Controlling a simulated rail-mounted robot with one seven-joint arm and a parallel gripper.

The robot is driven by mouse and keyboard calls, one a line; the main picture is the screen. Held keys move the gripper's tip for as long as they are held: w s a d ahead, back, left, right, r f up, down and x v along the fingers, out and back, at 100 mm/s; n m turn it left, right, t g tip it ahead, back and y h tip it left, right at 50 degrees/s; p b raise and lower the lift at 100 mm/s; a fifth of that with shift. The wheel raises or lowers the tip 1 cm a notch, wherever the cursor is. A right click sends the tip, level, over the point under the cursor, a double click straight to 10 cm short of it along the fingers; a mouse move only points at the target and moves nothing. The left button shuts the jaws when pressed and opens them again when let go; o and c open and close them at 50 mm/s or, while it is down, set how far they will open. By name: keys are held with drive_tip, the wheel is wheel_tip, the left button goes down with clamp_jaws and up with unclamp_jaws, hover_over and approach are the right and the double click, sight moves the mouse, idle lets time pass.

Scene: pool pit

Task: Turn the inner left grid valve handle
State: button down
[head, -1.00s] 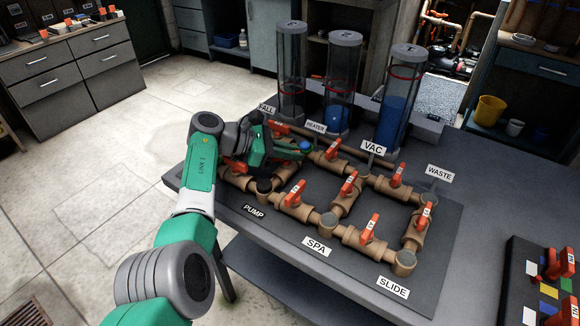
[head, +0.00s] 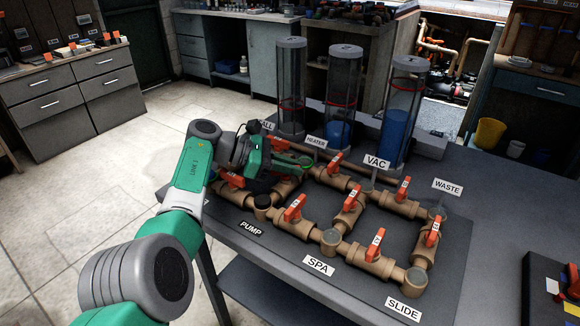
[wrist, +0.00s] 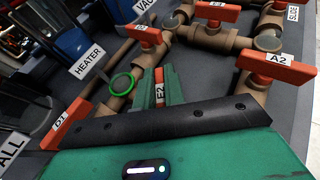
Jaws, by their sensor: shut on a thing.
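My gripper (head: 288,167) reaches down over the left part of the brown pipe grid. In the wrist view its two green fingers (wrist: 159,88) stand on either side of a red handle labelled E2 (wrist: 160,92) and are shut on it. In the head view my gripper and wrist hide that handle. A green ring (wrist: 121,83) lies beside the fingers, over the pipework; it also shows by the fingertips in the head view (head: 305,161).
Nearby red handles stand close around: D1 (wrist: 65,122), A2 (wrist: 277,65) and another at the top left (wrist: 145,34). Clear tanks (head: 397,115) stand behind the grid. Label plates such as HEATER (wrist: 88,63) stick up.

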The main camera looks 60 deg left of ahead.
drive_tip(key=c, duration=1.5)
unclamp_jaws()
drive_tip(key=shift+f, duration=0.15)
drive_tip(key=shift+s+r, duration=0.1)
drive_tip(key=shift+r, duration=0.1)
drive_tip(key=p+v, duration=0.3)
drive_tip(key=v, duration=0.4)
drive_tip(key=shift+s+a, duration=0.1)
drive_tip(key=shift+s, duration=0.15)
drive_tip(key=shift+o, duration=0.6)
